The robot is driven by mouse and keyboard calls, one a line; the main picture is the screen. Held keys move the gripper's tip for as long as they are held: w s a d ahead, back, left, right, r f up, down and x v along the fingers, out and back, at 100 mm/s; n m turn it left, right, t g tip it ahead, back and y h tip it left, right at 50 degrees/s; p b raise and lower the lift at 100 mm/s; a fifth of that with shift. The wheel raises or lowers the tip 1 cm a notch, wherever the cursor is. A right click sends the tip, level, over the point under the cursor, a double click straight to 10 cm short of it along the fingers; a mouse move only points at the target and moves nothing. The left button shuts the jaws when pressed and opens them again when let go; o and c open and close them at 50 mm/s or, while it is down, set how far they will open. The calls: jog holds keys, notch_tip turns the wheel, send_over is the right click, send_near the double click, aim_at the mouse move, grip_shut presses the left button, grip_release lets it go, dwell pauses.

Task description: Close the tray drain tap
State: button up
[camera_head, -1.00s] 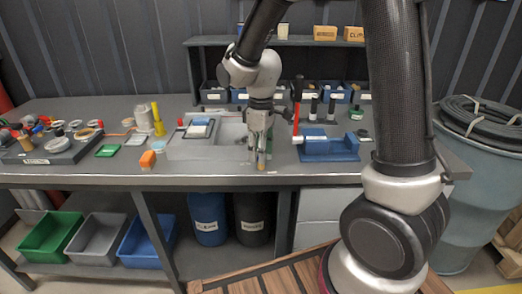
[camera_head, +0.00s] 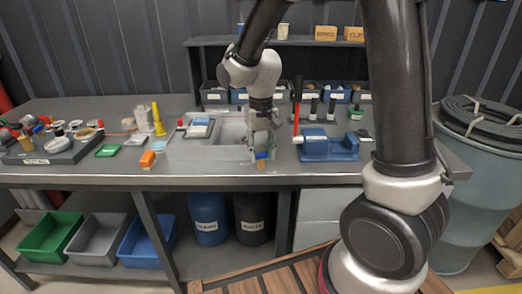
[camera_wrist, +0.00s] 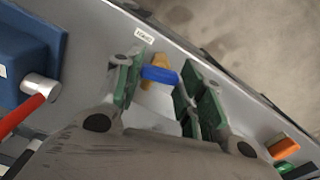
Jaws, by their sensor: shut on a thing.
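The tray drain tap (camera_head: 261,165) is at the front edge of the bench, below the sink tray (camera_head: 205,148). It has a blue handle (camera_head: 262,155) and a brass-coloured body. In the wrist view the blue handle (camera_wrist: 160,74) lies across the brass body (camera_wrist: 160,61), between the green-padded fingers. My gripper (camera_head: 262,147) points down at the tap and is shut on the blue handle. The fingers hide part of the handle and the tap's lower body, so the exact contact is hard to see.
A blue vice-like block (camera_head: 330,148) with a red-handled tool (camera_head: 297,112) stands close on the right. Floor space in front of the bench edge is open in the wrist view.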

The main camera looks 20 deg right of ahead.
jog(key=shift+m, duration=1.6)
jog(key=o, duration=0.7)
jog(key=shift+o, duration=0.2)
notch_tip(320, 180, up, 12)
